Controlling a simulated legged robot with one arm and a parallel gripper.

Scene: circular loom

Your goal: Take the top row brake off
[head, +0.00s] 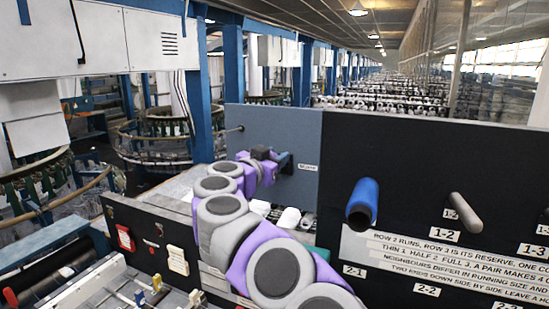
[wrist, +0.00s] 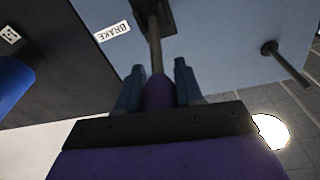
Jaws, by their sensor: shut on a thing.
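The brake lever (wrist: 155,45) is a grey rod running from a dark mount on a blue-grey panel (head: 270,125), next to a white label reading BRAKE (wrist: 114,31). A purple rounded end sits at the rod's near end, between the two blue fingers of my gripper (wrist: 158,72). My gripper is shut on this end. In the head view my gripper (head: 281,160) is at the panel, just left of the small label (head: 308,168); the lever itself is mostly hidden there by my gripper.
A bare peg (head: 240,128) sticks out of the panel's left side. On the dark board to the right, a blue tube (head: 362,205) sits on a peg, and a grey peg (head: 466,213) stands above label 1-2. White bobbin-like pieces (head: 289,219) lie below my gripper.

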